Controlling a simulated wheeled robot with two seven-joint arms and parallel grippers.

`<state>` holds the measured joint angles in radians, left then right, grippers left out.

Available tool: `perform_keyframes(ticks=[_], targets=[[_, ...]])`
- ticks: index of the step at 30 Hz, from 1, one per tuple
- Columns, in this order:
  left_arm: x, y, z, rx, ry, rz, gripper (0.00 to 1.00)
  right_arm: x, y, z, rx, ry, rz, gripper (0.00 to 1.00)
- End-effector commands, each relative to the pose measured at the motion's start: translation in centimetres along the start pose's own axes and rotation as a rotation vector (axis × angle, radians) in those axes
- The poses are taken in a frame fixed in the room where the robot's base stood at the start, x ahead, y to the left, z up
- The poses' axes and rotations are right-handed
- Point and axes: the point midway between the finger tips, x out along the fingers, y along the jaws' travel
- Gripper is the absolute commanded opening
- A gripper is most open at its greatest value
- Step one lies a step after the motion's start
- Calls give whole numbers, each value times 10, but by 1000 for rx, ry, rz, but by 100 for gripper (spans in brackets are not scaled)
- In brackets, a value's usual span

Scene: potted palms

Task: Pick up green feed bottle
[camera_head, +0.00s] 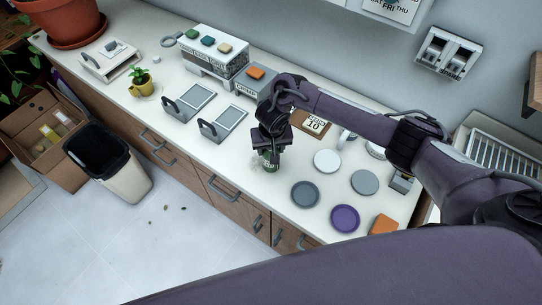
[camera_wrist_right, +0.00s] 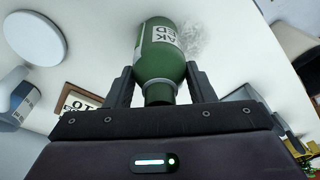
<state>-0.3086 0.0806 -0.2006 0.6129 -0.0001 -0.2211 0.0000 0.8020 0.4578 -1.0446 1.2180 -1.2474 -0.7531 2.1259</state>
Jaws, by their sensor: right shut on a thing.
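The green feed bottle (camera_wrist_right: 160,55) is in the right wrist view, between the two fingers of my right gripper (camera_wrist_right: 160,88). It has a white label with dark letters. In the head view my right gripper (camera_head: 271,152) points down near the front edge of the counter, and only a small part of the bottle (camera_head: 269,163) shows below it. The right gripper is shut on the bottle. I cannot tell whether the bottle touches the counter. My left gripper is not in view.
Round discs, among them a dark grey one (camera_head: 305,194) and a purple one (camera_head: 344,218), lie right of the gripper on the counter (camera_head: 235,160). Two grey trays with handles (camera_head: 222,122) lie to the left. A bin (camera_head: 107,165) stands on the floor.

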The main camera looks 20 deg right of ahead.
Motion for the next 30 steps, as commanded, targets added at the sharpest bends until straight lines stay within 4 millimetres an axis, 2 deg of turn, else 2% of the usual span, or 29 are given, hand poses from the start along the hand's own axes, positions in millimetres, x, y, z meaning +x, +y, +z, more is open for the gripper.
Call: perform_keyframes(ticks=[8,14,20,21,24,29,30], targets=[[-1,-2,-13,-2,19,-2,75,-3,0,-1,0,1,-1,21],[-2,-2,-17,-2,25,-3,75,-19,-1,-4,0,3,-3,21],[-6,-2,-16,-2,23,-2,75,-60,-1,-11,-2,6,-4,21],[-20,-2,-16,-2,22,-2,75,-78,0,-14,-2,7,-1,21],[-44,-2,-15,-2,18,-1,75,-109,0,-19,-3,8,1,21],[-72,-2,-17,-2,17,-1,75,-154,1,-26,-3,7,2,21],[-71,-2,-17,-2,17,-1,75,-159,1,-27,-3,8,1,21]])
